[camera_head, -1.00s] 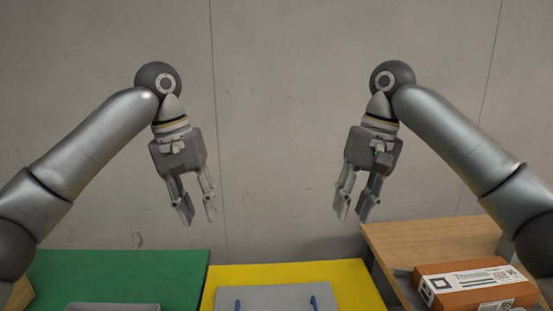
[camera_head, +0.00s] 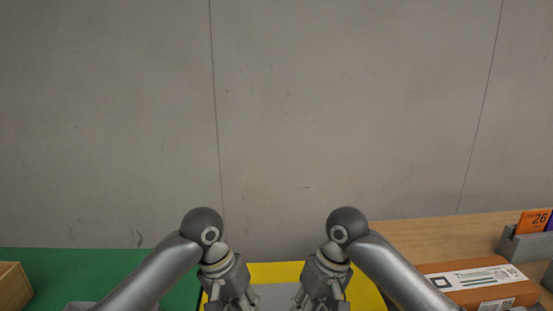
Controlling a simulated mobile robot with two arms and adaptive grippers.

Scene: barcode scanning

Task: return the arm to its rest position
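My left gripper (camera_head: 235,303) hangs low at the bottom of the head view, in front of the yellow surface (camera_head: 275,272). Its fingertips run to the bottom edge of the picture, so I cannot tell how far apart they are. My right gripper (camera_head: 318,302) hangs beside it to the right, a small gap between the two. Its fingertips are also at the picture's edge. I see nothing held in either gripper, though the fingertips are partly cut off.
A green surface (camera_head: 110,268) lies at left with a wooden box (camera_head: 14,287) at its edge. At right, an orange-brown labelled package (camera_head: 478,282) lies on the wooden table (camera_head: 435,232). A grey holder (camera_head: 522,245) with an orange card marked 26 stands behind it. The grey wall is bare.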

